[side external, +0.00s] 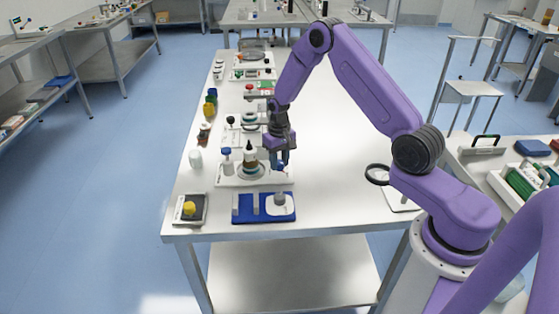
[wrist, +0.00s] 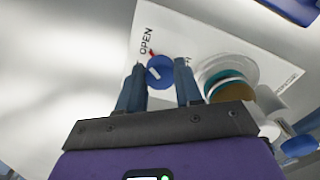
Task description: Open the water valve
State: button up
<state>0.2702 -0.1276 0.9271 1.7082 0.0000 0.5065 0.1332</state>
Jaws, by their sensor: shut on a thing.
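The water valve shows as a round blue knob (wrist: 160,72) on a white plate (wrist: 165,30) in the wrist view. The word OPEN is printed beside the knob, with a small red mark near its edge and a pale line on its face. My gripper (wrist: 161,82) has its two blue-grey fingers on either side of the knob and is shut on it. In the side view my gripper (side external: 281,165) points down at the right end of the white station (side external: 228,181). The fingers and arm partly hide the knob there.
An amber bottle (side external: 250,154) and a white bottle with a blue cap (side external: 227,162) stand close to the left of my gripper. A blue tray (side external: 245,210) lies in front. Several small items line the table's left edge. The table's right side is mostly clear.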

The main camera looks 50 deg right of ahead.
aim_at(279, 163)
jog(key=shift+m, duration=0.5)
jog(key=o, duration=1)
jog(key=shift+o, duration=0.2)
jog(key=shift+r, duration=0.1)
notch_tip(279, 163, up, 17)
jog(key=shift+r, duration=0.15)
jog(key=s+a+r+n, duration=0.2)
jog(key=s+a+n, duration=0.2)
jog(key=s+a, duration=0.35)
jog(key=s+a+r+n, duration=0.3)
jog(key=s+a+n, duration=0.1)
jog(key=s+a, duration=0.35)
jog(key=s+n, duration=0.8)
jog(key=s, duration=1.3)
jog(key=shift+s+d+f+n, duration=0.2)
jog(key=shift+f+n, duration=0.15)
jog(key=shift+n, duration=0.05)
